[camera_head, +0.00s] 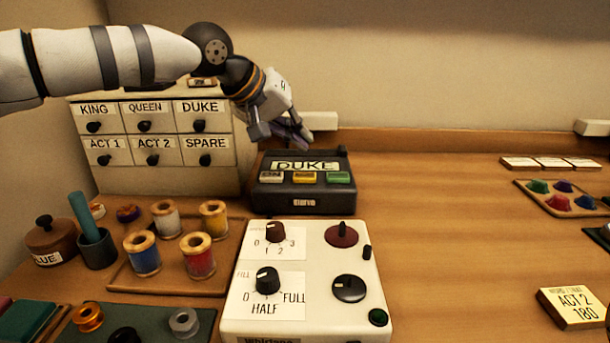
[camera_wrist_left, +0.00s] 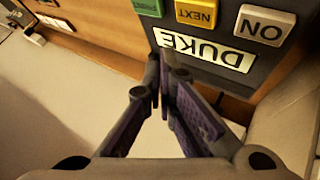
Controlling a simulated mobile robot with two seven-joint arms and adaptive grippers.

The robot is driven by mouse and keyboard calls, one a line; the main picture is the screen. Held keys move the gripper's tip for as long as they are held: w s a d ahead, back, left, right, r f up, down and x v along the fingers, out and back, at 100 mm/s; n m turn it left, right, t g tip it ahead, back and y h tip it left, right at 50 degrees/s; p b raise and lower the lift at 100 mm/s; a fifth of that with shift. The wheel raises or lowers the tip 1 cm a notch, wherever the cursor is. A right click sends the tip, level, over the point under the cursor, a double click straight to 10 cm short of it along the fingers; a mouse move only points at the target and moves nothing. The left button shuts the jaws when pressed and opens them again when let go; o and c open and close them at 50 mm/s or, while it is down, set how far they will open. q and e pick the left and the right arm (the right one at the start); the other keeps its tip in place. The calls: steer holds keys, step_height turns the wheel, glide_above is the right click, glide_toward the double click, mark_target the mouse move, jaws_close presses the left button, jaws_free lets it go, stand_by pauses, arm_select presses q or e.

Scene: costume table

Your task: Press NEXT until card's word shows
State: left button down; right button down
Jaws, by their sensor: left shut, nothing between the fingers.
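In the left wrist view the yellow button (camera_wrist_left: 197,13) reads NEXT, upside down. A yellowish card (camera_head: 573,308) at the lower right reads ACT 2 and 180; its small top line is unclear. My left gripper (camera_head: 302,142) is shut and empty, above the device's back edge, near the display (camera_wrist_left: 203,48). My right gripper is out of view.
The cabinet (camera_head: 155,165) has drawers labelled KING, QUEEN, DUKE, ACT 1, ACT 2 and SPARE. A white panel with knobs (camera_head: 310,318) stands in front of the device. Several thread spools sit on a tray (camera_head: 160,286) at left.

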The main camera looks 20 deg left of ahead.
mark_target(301, 174)
arm_select(q)
steer(key=shift+f, duration=1.8)
steer(key=shift+f, duration=0.15)
steer(key=shift+f, duration=0.3)
steer(key=shift+f+b, duration=0.3)
steer(key=shift+f, duration=0.2)
stand_by(0.6)
steer(key=shift+r, duration=0.95)
steer(key=shift+r+p, duration=0.4)
steer(key=shift+r, duration=2.1)
